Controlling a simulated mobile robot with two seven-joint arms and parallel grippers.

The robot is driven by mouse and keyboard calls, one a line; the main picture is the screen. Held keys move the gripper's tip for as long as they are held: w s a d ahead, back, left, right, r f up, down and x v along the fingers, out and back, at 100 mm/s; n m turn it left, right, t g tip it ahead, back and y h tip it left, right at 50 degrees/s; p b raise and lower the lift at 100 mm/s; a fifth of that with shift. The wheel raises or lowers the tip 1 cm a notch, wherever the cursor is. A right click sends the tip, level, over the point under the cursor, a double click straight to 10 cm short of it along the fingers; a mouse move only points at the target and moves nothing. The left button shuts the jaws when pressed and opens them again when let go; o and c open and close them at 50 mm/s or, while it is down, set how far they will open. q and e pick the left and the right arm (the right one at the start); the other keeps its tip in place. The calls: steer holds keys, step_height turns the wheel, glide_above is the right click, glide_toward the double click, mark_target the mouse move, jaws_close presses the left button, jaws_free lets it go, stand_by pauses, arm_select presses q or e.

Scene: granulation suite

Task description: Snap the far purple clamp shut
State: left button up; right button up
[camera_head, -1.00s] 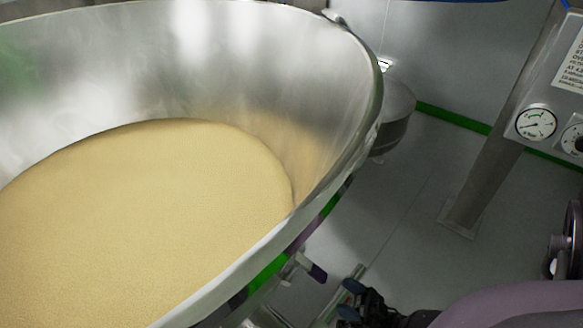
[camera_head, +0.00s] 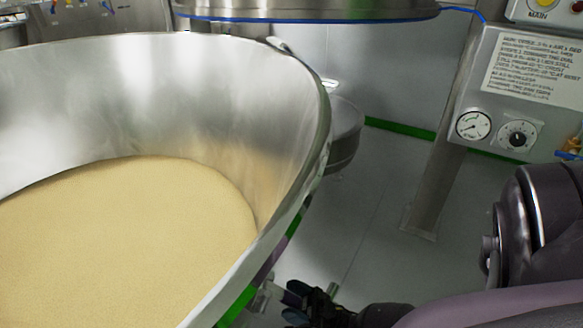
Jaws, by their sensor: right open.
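The big steel bowl (camera_head: 312,150), filled with pale powder, takes up the left of the view. I cannot tell which of these belongs to the far clamp. My right gripper (camera_head: 294,303) is open at the bottom, its dark fingertips at the purple grip. I cannot tell whether they touch it. My left gripper is out of view.
A round steel lid with a blue edge (camera_head: 300,17) hangs above the bowl's far side. A control panel with a gauge (camera_head: 474,126) stands on a steel post (camera_head: 432,195) at right. Grey floor (camera_head: 375,235) between bowl and post is clear.

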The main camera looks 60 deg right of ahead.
steer(key=shift+w+a+r, duration=0.2)
steer(key=shift+w+r, duration=0.15)
steer(key=shift+r, duration=0.1)
jaws_close()
